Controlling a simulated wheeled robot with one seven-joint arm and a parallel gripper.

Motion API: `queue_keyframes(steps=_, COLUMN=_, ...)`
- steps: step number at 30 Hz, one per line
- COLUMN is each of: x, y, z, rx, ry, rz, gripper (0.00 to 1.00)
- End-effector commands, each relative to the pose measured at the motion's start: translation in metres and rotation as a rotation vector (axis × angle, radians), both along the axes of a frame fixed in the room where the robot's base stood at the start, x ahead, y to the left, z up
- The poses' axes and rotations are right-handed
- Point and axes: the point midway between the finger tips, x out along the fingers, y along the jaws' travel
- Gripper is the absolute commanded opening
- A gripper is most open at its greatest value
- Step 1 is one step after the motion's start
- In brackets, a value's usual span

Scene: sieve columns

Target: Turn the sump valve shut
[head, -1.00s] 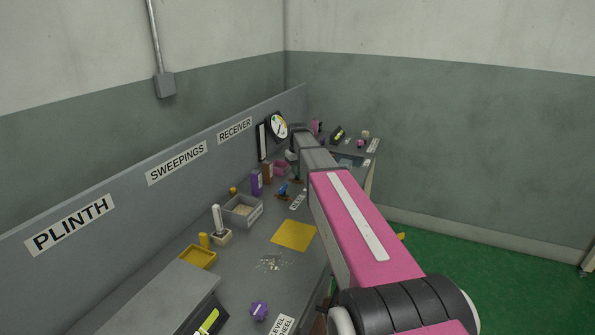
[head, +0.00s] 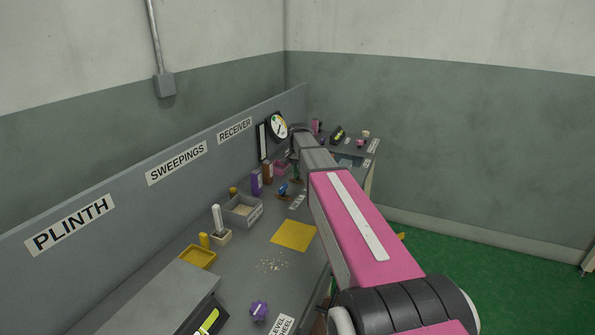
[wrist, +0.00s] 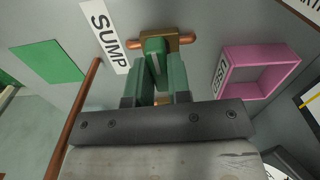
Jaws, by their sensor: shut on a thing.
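The sump valve shows in the wrist view beside the SUMP label (wrist: 109,36). It has a green handle (wrist: 155,47) on a brass body with copper pipe ends (wrist: 187,40). My gripper (wrist: 157,78) has its green fingers on both sides of the handle and is shut on it. The handle lies roughly crosswise to the copper pipe ends in this view. The handle's lower part is partly hidden between the fingers. In the head view my pink and grey arm reaches to the far end of the bench and hides most of the gripper.
A pink open box (wrist: 262,70) stands right of the valve. A copper rod or pipe (wrist: 75,115) and a green patch (wrist: 48,62) lie to the left. Another valve with a blue handle (head: 283,190), a grey tray (head: 242,212) and a yellow mat (head: 293,236) are nearer on the bench.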

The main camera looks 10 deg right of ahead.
Motion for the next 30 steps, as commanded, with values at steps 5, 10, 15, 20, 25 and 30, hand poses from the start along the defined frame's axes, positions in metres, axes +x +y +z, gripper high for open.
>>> queue_keyframes(steps=5, x=0.0004, y=0.0, z=0.0007, rx=0.0, ry=-0.001, rz=-0.054, gripper=0.0)
queue_keyframes(steps=10, x=0.0004, y=0.0, z=0.0007, rx=0.0, ry=-0.001, rz=-0.076, gripper=0.0)
queue_keyframes(steps=15, x=0.0005, y=-0.0001, z=0.0008, rx=0.0, ry=-0.001, rz=-0.081, gripper=0.0)
queue_keyframes(steps=20, x=0.0006, y=0.0, z=0.0008, rx=0.0, ry=-0.001, rz=-0.081, gripper=0.0)
queue_keyframes(steps=25, x=0.0004, y=0.0, z=0.0006, rx=0.0, ry=-0.001, rz=-0.08, gripper=0.44)
queue_keyframes(steps=30, x=0.0003, y=-0.0001, z=0.0004, rx=0.0, ry=-0.001, rz=-0.079, gripper=0.44)
